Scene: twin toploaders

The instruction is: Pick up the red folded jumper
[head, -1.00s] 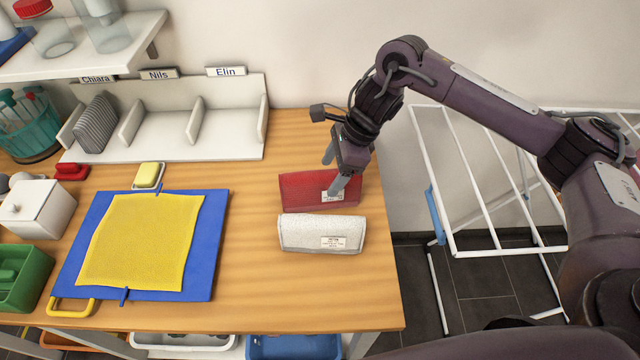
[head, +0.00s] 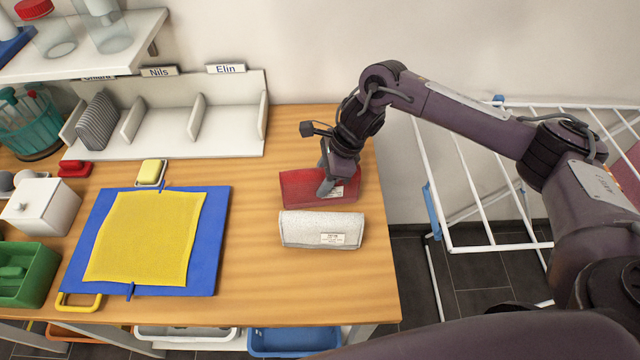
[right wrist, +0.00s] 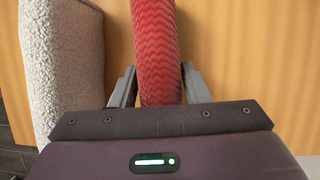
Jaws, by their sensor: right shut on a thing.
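The red folded jumper (head: 300,189) lies on the wooden table, behind the white folded one. A small white label shows on its front. My right gripper (head: 325,186) has come down over it from above and is shut on it. In the right wrist view the red jumper (right wrist: 156,45) runs between the two fingers (right wrist: 158,90), one on each side. The jumper appears to be still at table level. My left gripper is not in view.
A white folded jumper (head: 300,229) with a label lies close in front of the red one. A blue board (head: 211,250) with a yellow cloth (head: 140,240) lies to the left. A divided white rack (head: 230,140) stands behind. A white drying rack (head: 470,210) stands right of the table.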

